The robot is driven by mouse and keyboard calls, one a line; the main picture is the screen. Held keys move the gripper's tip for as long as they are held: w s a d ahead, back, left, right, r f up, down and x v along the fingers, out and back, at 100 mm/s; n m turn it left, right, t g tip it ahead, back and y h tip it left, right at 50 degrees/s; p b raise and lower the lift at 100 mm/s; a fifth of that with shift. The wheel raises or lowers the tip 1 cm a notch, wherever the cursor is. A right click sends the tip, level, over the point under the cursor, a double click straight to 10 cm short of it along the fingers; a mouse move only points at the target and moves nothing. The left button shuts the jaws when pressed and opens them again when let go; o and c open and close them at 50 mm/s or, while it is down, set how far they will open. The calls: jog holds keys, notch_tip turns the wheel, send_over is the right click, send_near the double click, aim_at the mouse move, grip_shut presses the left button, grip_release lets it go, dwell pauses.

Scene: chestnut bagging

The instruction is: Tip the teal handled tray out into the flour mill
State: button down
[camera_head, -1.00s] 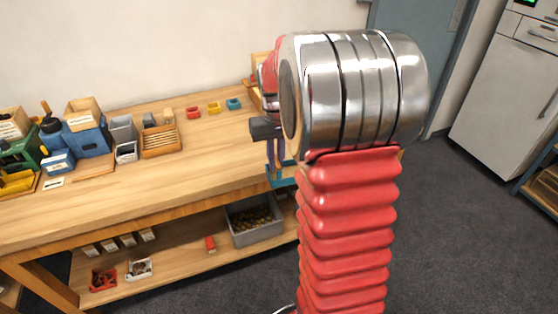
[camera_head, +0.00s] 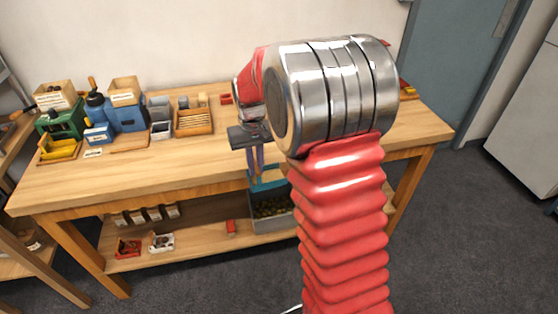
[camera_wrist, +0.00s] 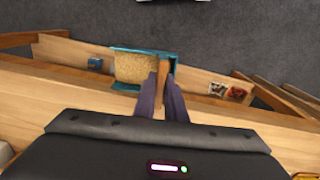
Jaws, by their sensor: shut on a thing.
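The teal handled tray (camera_head: 266,180) hangs in front of the bench's front edge, partly hidden by my arm in the head view. In the wrist view the teal tray (camera_wrist: 173,64) looks level and holds a pale tan, grainy load (camera_wrist: 135,67). My gripper (camera_wrist: 162,100) is shut on its brown handle (camera_wrist: 162,72). A green machine (camera_head: 62,120) and a blue machine (camera_head: 122,112), each with a wooden hopper box on top, stand at the bench's left. I cannot tell for certain which is the flour mill. My gripper is right of both, also seen in the head view (camera_head: 256,166).
The wooden bench (camera_head: 130,170) has clear top along its front. A yellow tray (camera_head: 58,149), a grey box (camera_head: 160,118) and a slatted wooden box (camera_head: 193,122) stand by the machines. A grey bin (camera_head: 272,222) sits on the lower shelf. Another wooden bench is at far left.

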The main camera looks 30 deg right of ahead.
jog(key=w+a+f+n, duration=0.1)
jog(key=a+f, duration=0.1)
jog(key=a, duration=0.7)
jog(key=shift+w+a+f+n, duration=0.3)
jog(key=shift+a+f+n, duration=0.05)
jog(key=shift+n, duration=0.05)
